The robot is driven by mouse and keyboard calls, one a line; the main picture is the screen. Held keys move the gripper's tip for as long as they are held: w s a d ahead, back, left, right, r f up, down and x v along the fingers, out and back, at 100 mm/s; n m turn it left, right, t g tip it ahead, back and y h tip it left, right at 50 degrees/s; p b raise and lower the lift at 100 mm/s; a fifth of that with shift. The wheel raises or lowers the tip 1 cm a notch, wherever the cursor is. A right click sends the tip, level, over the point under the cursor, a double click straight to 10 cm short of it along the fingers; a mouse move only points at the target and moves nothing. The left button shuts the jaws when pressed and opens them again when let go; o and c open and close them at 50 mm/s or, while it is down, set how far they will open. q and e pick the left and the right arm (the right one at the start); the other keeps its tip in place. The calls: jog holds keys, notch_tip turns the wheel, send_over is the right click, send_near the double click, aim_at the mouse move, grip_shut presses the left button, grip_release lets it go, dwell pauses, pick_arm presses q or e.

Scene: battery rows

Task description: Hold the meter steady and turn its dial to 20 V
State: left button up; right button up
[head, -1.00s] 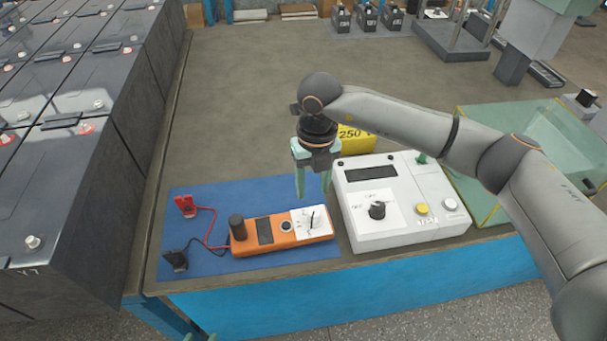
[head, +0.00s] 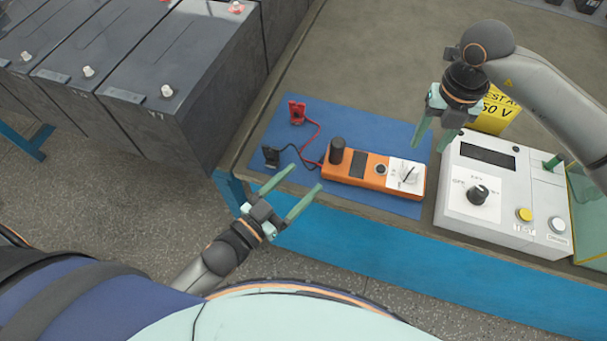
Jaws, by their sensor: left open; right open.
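The orange meter (head: 340,177) lies on a blue mat (head: 390,132) near the table's front edge. It has a tall black knob (head: 337,150) at its left end, a dark display, a small round socket-like part and a white plate with a dark pointer (head: 406,173) at its right end. The plate's markings are too small to read. Red and black leads run from its left end. My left gripper (head: 292,185) is open and empty, in front of and left of the meter, beyond the table edge. My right gripper (head: 431,146) is open and empty, above the mat's right side, behind the meter's right end.
A white tester box (head: 500,222) with a black knob and yellow and white buttons stands right of the mat. A yellow sign (head: 495,112) is behind it. A red clip (head: 297,112) and a black clip (head: 271,156) lie left of the meter. Large batteries (head: 190,60) stand at left.

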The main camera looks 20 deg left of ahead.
aim_at(333, 151)
pick_arm(q)
jog(key=x, duration=1.2)
jog(key=shift+w+d+r, duration=0.2)
jog(key=shift+d+r, duration=0.1)
grip_shut()
dwell(1.2)
